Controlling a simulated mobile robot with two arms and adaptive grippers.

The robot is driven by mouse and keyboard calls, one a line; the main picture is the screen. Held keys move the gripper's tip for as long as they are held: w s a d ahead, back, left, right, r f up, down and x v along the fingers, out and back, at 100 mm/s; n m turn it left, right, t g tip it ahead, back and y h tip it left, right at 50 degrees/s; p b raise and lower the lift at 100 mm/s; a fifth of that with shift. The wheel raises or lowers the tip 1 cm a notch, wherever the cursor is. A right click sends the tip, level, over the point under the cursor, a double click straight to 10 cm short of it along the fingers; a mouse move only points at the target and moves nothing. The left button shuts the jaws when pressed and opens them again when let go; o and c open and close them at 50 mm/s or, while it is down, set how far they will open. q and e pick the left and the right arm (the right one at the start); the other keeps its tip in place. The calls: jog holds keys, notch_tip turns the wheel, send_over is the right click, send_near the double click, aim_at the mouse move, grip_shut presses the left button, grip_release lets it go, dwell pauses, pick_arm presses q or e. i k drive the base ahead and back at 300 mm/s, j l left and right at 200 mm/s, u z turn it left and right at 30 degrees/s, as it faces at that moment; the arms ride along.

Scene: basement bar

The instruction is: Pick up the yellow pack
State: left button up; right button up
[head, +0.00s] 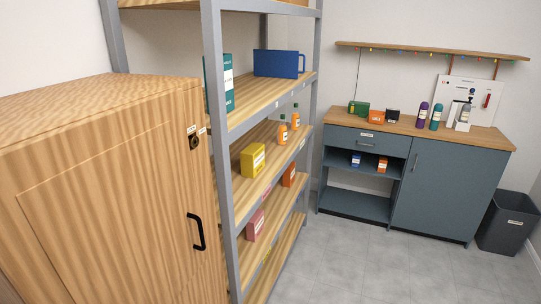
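The yellow pack (253,160) is a small box with a pale label. It stands upright on a middle wooden shelf (243,195) of the grey-framed rack, near the shelf's front edge. Neither of my grippers shows in the head view, so nothing is seen touching the pack.
A wooden cabinet (112,215) with a black handle stands close at the left, beside the rack post (218,120). Two orange bottles (283,132) stand farther along the pack's rack. A blue-grey counter (440,185) and dark bin (508,222) are at the right. The grey floor (375,262) between is clear.

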aim_at(252, 161)
jog(key=i+l+z, duration=0.15)
jog(key=i+z, duration=0.7)
jog(key=i, duration=0.15)
jog(key=i+j+z, duration=0.15)
jog(key=i+z, duration=0.25)
jog(key=i, duration=0.5)
jog(key=i+l+u, duration=0.1)
jog(key=i, duration=0.4)
jog(key=i+l+u, duration=0.1)
jog(key=i+u, duration=0.15)
jog(key=u, duration=0.15)
jog(key=i+l+u, duration=0.15)
jog(key=u, duration=0.2)
jog(key=i+l+u, duration=0.2)
jog(key=u, duration=0.2)
jog(key=i+l+u, duration=0.2)
jog(key=u, duration=0.2)
